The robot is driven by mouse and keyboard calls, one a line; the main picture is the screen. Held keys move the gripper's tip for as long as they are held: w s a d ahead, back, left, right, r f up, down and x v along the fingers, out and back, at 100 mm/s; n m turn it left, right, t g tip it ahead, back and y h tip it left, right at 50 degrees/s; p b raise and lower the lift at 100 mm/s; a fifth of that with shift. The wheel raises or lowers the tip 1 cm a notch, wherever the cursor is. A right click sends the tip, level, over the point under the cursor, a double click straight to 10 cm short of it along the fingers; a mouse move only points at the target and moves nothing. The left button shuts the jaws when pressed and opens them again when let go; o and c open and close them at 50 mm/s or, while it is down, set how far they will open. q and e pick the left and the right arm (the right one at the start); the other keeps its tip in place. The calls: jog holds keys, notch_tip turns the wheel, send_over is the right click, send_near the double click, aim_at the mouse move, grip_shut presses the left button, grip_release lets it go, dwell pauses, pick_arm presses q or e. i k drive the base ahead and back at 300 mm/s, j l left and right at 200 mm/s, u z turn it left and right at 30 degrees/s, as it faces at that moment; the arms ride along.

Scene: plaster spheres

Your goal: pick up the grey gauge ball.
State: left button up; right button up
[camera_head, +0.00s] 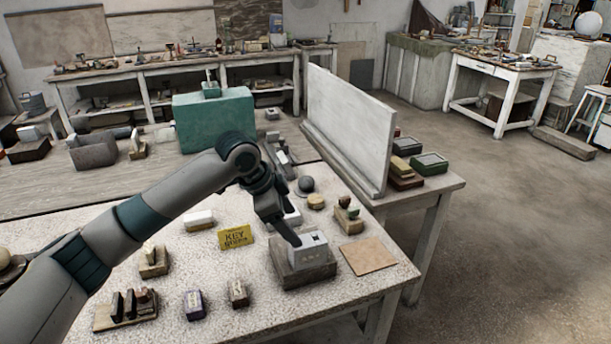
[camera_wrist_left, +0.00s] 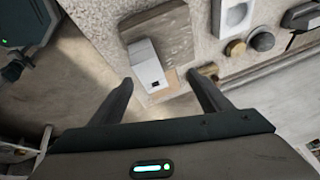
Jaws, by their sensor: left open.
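The grey gauge ball (camera_head: 306,184) is a small dark grey sphere on the speckled table, in the head view just right of my left forearm's end. In the left wrist view a grey ball (camera_wrist_left: 262,40) shows at the upper right, beside a small round tan block. My left gripper (camera_head: 291,238) points down over the front of the table, nearer the front edge than the ball. In the wrist view my left gripper's fingers (camera_wrist_left: 158,78) are apart with nothing held between them; the ball lies outside them. My right gripper is not in view.
A white block (camera_head: 307,249) with a dark slot sits on a grey-brown block (camera_head: 289,275), close to my left gripper. A tan flat square (camera_head: 368,256) lies to its right. A tall white panel (camera_head: 345,125) rises behind the ball.

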aim_at(307, 183)
jog(key=i+j, duration=0.1)
jog(key=i, duration=1.1)
